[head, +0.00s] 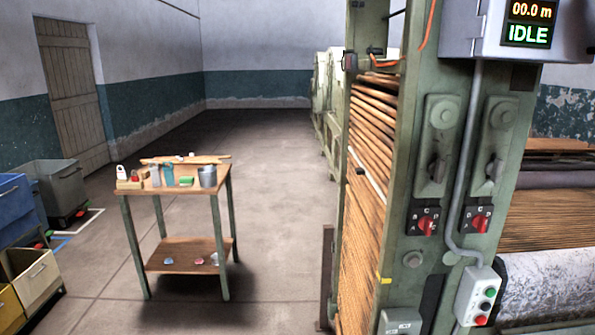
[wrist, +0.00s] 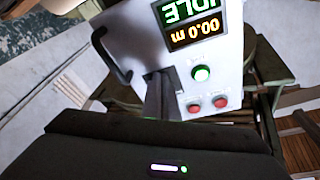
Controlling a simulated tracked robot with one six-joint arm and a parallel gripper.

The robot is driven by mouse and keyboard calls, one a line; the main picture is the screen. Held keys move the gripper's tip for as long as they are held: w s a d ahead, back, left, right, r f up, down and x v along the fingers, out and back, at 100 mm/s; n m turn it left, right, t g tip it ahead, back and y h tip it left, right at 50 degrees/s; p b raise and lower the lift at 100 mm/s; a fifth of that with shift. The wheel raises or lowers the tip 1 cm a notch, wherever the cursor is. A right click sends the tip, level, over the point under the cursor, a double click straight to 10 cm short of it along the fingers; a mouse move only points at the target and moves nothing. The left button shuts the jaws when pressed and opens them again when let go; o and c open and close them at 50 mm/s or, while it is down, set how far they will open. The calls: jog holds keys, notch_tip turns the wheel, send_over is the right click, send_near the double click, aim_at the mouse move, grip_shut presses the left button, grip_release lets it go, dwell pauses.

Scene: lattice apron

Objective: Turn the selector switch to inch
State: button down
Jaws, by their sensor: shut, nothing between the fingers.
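My gripper (wrist: 159,76) shows only in the wrist view, its dark fingers together and empty. They point at the face of the grey control box (wrist: 220,75), which appears upside down there. I cannot tell whether they touch it. The box also shows at the top right of the head view (head: 490,45), its display reading IDLE and 00.0 m. No selector labelled inch is readable; part of the box face is hidden behind my fingers. Two red rotary knobs, a left one (head: 427,225) and a right one (head: 480,223), sit on lettered black plates on the green machine frame.
A grey push-button station (head: 476,297) hangs lower on the frame. A wooden table (head: 187,182) with small items stands left. Floor between table and machine is clear.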

jog(key=shift+a+r, duration=0.45)
jog(key=shift+a, duration=0.35)
jog(key=shift+a+f, duration=0.1)
dwell(0.6)
jog(key=shift+a+f, duration=0.15)
jog(key=shift+a, duration=0.05)
dwell(0.3)
